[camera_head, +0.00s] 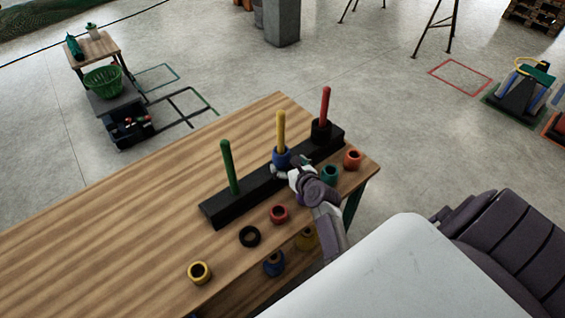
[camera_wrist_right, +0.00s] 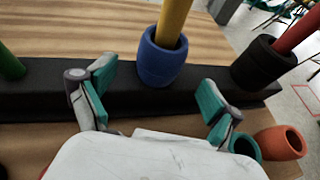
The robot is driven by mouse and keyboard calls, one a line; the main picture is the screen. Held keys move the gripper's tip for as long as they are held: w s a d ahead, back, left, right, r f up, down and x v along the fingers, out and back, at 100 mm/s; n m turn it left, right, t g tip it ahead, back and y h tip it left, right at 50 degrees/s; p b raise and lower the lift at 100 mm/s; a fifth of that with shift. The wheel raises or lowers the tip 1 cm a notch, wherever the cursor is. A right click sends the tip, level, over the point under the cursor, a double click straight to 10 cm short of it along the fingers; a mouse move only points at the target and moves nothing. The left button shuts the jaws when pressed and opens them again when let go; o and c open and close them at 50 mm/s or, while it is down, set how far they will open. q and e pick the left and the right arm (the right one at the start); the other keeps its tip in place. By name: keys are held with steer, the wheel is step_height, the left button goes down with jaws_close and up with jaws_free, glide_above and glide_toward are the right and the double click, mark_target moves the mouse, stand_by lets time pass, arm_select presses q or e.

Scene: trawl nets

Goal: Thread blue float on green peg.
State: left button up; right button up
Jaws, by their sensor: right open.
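The blue float (camera_head: 281,155) is around the base of the yellow peg (camera_head: 281,128). It also shows in the right wrist view (camera_wrist_right: 160,64). The green peg (camera_head: 228,165) stands bare at the left end of the black base (camera_head: 262,185); its lower part shows in the right wrist view (camera_wrist_right: 10,65). My right gripper (camera_head: 284,170) is open and empty at the near side of the yellow peg. In the right wrist view its fingers (camera_wrist_right: 153,95) are spread to either side, short of the blue float. My left gripper is not in view.
A black float (camera_head: 321,131) is around the red peg (camera_head: 325,105). Teal (camera_head: 329,174), orange (camera_head: 352,159), red (camera_head: 279,214), black (camera_head: 249,237) and yellow (camera_head: 200,272) floats lie along the table's near edge. Another blue float (camera_head: 273,265) is lower down. The wooden table (camera_head: 130,215) is clear at left.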

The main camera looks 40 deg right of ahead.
mark_target(285, 161)
steer(key=b+x, duration=0.2)
steer(key=x, duration=0.2)
steer(key=shift+w+f+b, duration=0.1)
steer(key=shift+f+b, duration=0.1)
steer(key=shift+b, duration=0.1)
steer(key=shift+w+b, duration=0.3)
steer(key=shift+w, duration=0.25)
steer(key=shift+c, duration=0.3)
